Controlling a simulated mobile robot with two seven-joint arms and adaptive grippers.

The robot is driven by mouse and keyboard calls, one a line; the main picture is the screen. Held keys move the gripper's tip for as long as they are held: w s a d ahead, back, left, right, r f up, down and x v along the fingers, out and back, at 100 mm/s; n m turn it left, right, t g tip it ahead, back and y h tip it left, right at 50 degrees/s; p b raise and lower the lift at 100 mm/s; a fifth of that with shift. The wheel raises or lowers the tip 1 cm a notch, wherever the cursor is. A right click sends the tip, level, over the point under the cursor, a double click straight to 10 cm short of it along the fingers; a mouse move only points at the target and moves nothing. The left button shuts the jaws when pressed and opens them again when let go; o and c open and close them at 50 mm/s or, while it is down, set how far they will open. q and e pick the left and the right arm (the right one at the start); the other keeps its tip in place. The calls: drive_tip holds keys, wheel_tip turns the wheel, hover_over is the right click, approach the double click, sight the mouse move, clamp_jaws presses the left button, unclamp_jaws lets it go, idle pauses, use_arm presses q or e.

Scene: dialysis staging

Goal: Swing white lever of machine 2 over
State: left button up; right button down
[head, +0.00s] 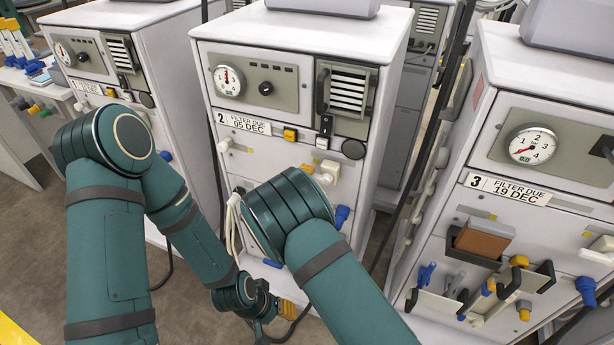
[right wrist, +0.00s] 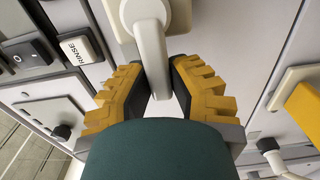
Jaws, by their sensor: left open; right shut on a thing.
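Machine 2 (head: 285,52) stands in the middle of the head view, with a round gauge, a dark knob and a "2 FILTER DUE 05 DEC" label. Its white lever (right wrist: 154,60) shows in the right wrist view, running from a white mount at the top down between the fingers. My right gripper (right wrist: 160,82) is shut on this lever, one yellow-padded finger on each side. In the head view my right arm hides most of that gripper; a white part (head: 328,172) shows beside it. My left gripper (head: 272,312) is low in front of machine 2, open, and apart from the lever.
A RINSE switch (right wrist: 80,48) sits beside the lever. Machine 1 (head: 85,50) stands at left and machine 3 (head: 530,110) at right, with a rack of coloured connectors (head: 480,290). Pale tubing (head: 233,220) hangs on machine 2. A narrow gap separates machines 2 and 3.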

drive_tip(key=shift+w+r, duration=0.1)
drive_tip(key=shift+r, duration=0.1)
drive_tip(key=c, duration=0.9)
unclamp_jaws()
drive_tip(key=shift+d, duration=0.1)
drive_tip(key=shift+o, duration=0.2)
drive_tip(key=shift+f, duration=0.1)
drive_tip(key=v, duration=0.7)
drive_tip(key=shift+s, duration=0.25)
